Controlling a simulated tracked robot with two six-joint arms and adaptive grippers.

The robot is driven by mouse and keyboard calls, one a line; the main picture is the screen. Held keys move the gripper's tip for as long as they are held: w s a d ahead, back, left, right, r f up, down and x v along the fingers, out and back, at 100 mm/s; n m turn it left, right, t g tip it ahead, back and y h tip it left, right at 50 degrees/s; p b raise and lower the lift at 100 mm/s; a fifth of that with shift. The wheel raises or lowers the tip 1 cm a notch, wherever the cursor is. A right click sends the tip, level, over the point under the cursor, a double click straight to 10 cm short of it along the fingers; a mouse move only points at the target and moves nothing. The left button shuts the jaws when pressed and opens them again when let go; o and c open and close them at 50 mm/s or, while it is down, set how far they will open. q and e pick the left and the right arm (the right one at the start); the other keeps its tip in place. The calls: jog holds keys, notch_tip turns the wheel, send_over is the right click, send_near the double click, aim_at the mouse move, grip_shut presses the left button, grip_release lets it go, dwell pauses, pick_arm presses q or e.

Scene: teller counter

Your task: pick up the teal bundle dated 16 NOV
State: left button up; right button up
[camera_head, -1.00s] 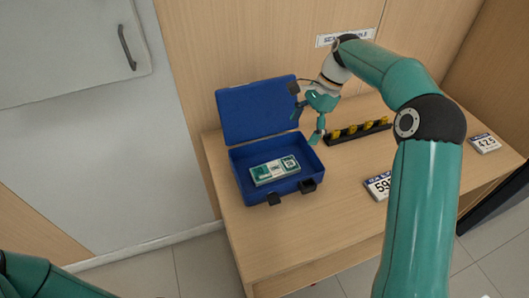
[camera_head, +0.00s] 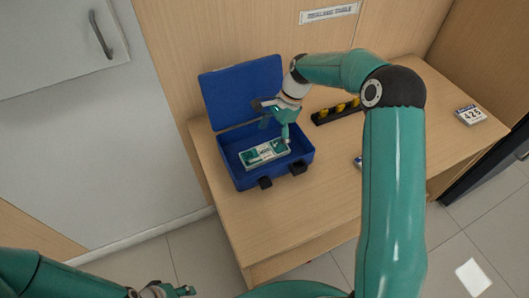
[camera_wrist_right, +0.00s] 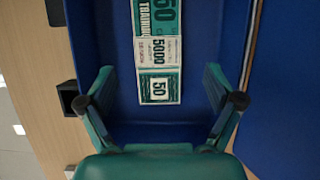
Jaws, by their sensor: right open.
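The teal and white bundle (camera_head: 262,155) lies flat in the open blue case (camera_head: 240,182). In the right wrist view the bundle (camera_wrist_right: 158,62) shows "50", "5000" and part of "TRAINING"; I cannot read a date on it. My right gripper (camera_head: 276,134) is over the case, at the bundle's far right end. In the wrist view its open fingers (camera_wrist_right: 158,76) stand apart on either side of the bundle, with nothing held. I cannot tell whether they touch the case floor. My left gripper (camera_head: 183,291) shows only partly at the bottom edge; its jaws are unclear.
The case's lid (camera_head: 240,92) stands raised at the back. A black rack with yellow pieces (camera_head: 338,108) lies to the right on the wooden counter (camera_head: 280,215). A "425" plate (camera_head: 470,115) lies far right. Another plate (camera_head: 358,162) is mostly behind my right arm.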

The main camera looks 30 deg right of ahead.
aim_at(265, 151)
jog(key=p+x, duration=0.1)
jog(key=x, duration=0.4)
jog(key=shift+s+d+f, duration=0.1)
jog(key=shift+d+f, duration=0.05)
jog(key=shift+d, duration=0.05)
jog(key=c, duration=1.3)
